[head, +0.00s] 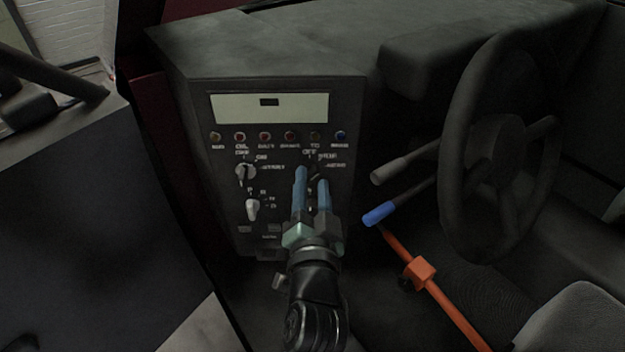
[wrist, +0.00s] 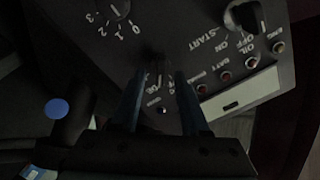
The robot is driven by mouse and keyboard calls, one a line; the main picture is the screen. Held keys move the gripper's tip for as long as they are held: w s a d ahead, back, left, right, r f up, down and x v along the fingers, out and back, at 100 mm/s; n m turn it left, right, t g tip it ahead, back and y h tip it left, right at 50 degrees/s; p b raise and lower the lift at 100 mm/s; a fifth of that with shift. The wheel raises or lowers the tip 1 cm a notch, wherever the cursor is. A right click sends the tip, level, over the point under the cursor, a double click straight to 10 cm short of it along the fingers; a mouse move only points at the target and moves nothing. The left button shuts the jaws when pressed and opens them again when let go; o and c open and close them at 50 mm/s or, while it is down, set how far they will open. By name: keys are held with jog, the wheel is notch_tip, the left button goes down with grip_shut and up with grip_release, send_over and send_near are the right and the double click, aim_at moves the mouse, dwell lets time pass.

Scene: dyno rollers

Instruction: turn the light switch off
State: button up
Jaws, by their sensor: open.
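My gripper (head: 312,178) is in front of the lower right of the dark control panel (head: 340,100), its two blue fingers pointing at it. The fingers are apart, with a small gap between them. A dark rotary switch with OFF and other printed positions around it sits at the fingertips; it is probably the light switch. In the wrist view this switch (wrist: 157,64) lies between the tips of my gripper (wrist: 158,80). It is dim and partly hidden, so its exact setting and any finger contact cannot be told.
Two pale knobs (head: 246,172) (head: 252,208) are left of my gripper. A row of small lamps (head: 264,136) and a display (head: 235,107) are above. To the right are a blue-tipped lever (head: 379,214), an orange bar (head: 440,298) and the steering wheel (head: 462,120).

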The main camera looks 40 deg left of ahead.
jog(key=shift+w+a, duration=0.35)
jog(key=shift+w, duration=0.1)
grip_shut()
jog(key=shift+n, duration=0.3)
jog(key=n+b, duration=0.2)
jog(key=n, duration=0.2)
jog(key=shift+b, duration=0.4)
jog(key=shift+s+a+n+b, duration=0.1)
jog(key=shift+n+b, duration=0.6)
jog(key=shift+n, duration=0.9)
